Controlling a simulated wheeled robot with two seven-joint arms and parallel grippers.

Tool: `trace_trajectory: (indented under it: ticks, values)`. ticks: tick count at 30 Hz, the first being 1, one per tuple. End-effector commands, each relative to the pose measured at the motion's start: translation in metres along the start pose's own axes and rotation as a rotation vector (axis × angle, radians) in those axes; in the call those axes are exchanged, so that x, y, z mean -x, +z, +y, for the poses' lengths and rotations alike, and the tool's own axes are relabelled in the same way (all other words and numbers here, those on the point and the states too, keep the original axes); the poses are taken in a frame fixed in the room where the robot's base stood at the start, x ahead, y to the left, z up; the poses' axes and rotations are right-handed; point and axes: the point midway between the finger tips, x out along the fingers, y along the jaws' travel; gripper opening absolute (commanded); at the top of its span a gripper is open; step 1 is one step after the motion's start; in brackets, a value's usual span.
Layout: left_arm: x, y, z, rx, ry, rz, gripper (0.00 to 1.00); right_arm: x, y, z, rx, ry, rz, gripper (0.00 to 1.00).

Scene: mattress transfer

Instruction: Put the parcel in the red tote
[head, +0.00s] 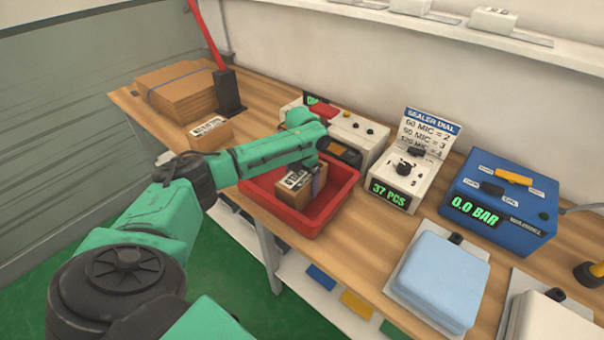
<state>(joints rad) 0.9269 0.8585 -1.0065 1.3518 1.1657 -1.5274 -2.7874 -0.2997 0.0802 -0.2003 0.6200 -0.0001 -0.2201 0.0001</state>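A brown parcel (292,192) with a white printed label is within the outline of the red tote (254,193), close to its left side. I cannot tell if the parcel touches the tote's floor. My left gripper (318,178) reaches down over the tote, with one grey finger against the parcel's right part. The other finger is hidden, so its grip is unclear. The tote stands at the table's front edge, its back partly covered by my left arm. A second small labelled brown box (210,134) sits on the table at left. My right gripper is not in view.
Flat brown cartons (176,92) are stacked at the back left beside a black stand with a red lever (207,36). A sealer dial box (407,178) and a blue gauge box (500,205) stand right of the tote. A pale blue pad (440,275) lies at front right.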

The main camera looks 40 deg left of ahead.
Motion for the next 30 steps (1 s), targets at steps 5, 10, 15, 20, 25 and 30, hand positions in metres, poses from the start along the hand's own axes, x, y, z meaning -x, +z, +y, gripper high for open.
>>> trace_trajectory:
  ticks: [5,10,15,20,25,30]
  values:
    - [0.044,0.002,0.0,-0.001,0.0,-0.007,1.0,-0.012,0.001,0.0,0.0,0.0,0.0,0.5]
    - [0.087,0.001,0.0,-0.001,-0.001,-0.005,1.0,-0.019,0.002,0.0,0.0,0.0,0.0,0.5]
    - [0.107,0.0,0.0,-0.001,-0.001,0.0,1.0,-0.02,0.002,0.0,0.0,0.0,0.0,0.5]
    - [0.108,0.0,0.0,-0.001,-0.001,0.001,1.0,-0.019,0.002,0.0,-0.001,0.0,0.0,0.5]
    - [0.108,0.0,0.0,-0.001,-0.001,0.001,1.0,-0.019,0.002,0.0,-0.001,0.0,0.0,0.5]
    - [0.108,0.0,0.0,0.0,-0.001,0.001,1.0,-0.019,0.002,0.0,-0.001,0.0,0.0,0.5]
